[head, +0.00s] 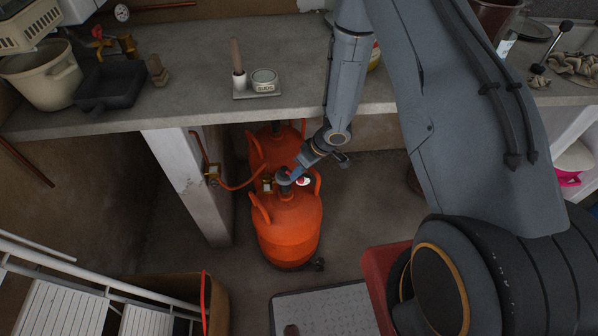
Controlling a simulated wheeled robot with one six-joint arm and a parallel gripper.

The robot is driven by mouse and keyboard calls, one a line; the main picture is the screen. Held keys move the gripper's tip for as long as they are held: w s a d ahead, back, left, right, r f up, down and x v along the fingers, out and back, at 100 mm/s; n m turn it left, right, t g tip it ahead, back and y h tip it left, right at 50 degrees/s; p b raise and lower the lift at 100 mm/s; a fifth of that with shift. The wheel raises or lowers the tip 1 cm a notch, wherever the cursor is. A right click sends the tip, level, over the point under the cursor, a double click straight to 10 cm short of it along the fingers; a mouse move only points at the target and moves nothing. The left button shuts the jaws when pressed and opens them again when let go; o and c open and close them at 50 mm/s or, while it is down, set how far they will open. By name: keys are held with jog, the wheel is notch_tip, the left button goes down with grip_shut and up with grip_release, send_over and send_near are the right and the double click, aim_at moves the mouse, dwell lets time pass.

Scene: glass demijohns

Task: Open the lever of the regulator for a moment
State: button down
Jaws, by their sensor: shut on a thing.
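An orange gas bottle (287,238) stands upright on the floor under the counter. The regulator (284,178) sits on its top between the handles, a small grey-blue body with a brass fitting on its left. An orange hose (238,186) runs from it to a brass valve (212,172) on the pillar. My gripper (293,173) reaches down from the upper right and is shut on the regulator's small lever. The fingers hide most of the lever, so its exact angle cannot be told. A red and white round piece shows just right of the grip.
A second orange bottle (268,145) stands behind. The stone counter (200,105) overhangs close to my arm, and a white pillar (185,180) stands left. A grey perforated platform (325,308) and a cardboard box (190,285) are in front. Floor left of the bottle is clear.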

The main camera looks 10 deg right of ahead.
jog(key=c, duration=1.8)
grip_release()
jog(key=b+v, duration=0.1)
jog(key=v, duration=0.7)
